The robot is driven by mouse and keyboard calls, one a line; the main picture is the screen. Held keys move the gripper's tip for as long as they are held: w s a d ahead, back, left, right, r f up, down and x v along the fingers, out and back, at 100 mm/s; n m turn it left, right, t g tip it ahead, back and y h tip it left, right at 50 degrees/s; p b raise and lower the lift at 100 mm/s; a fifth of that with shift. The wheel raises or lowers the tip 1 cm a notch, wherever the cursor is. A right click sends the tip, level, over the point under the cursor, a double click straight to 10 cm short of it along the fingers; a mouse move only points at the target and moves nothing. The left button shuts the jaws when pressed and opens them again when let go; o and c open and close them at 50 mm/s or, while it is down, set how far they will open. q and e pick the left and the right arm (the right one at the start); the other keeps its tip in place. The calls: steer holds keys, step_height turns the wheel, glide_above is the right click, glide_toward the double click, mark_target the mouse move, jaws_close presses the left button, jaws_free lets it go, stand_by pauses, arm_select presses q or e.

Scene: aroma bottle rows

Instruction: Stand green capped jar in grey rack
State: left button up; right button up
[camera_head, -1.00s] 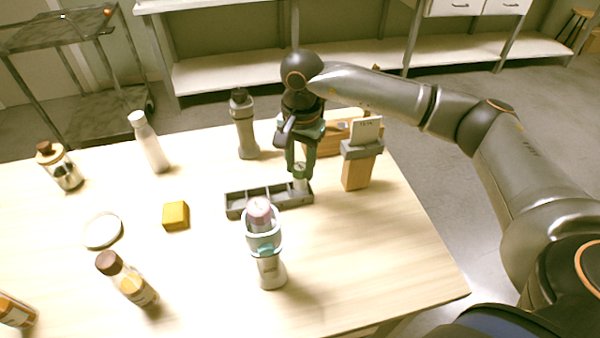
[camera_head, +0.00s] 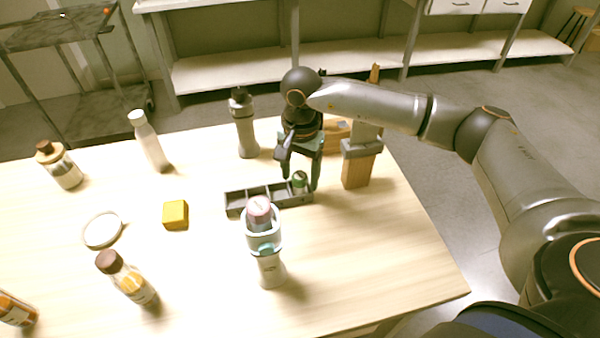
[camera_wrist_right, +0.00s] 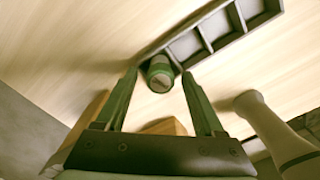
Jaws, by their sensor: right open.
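The green capped jar (camera_head: 300,180) stands in the right end compartment of the grey rack (camera_head: 237,203). In the right wrist view the jar (camera_wrist_right: 160,74) shows from above, in the end compartment of the rack (camera_wrist_right: 262,13). My right gripper (camera_head: 301,180) is open, with its fingers apart behind and beside the jar. In the right wrist view the gripper (camera_wrist_right: 160,82) is open and the jar sits just beyond and between the fingertips. My left gripper is not in view.
A pink-topped bottle (camera_head: 268,265) stands in front of the rack. A grey bottle (camera_head: 245,125) stands behind it, and a wooden block (camera_head: 357,170) to its right. A yellow block (camera_head: 175,215) and a white dish (camera_head: 103,230) lie left, with free table between.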

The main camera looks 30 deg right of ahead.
mark_target(299, 175)
step_height(299, 175, up, 12)
steer(key=shift+r, duration=0.2)
stand_by(0.4)
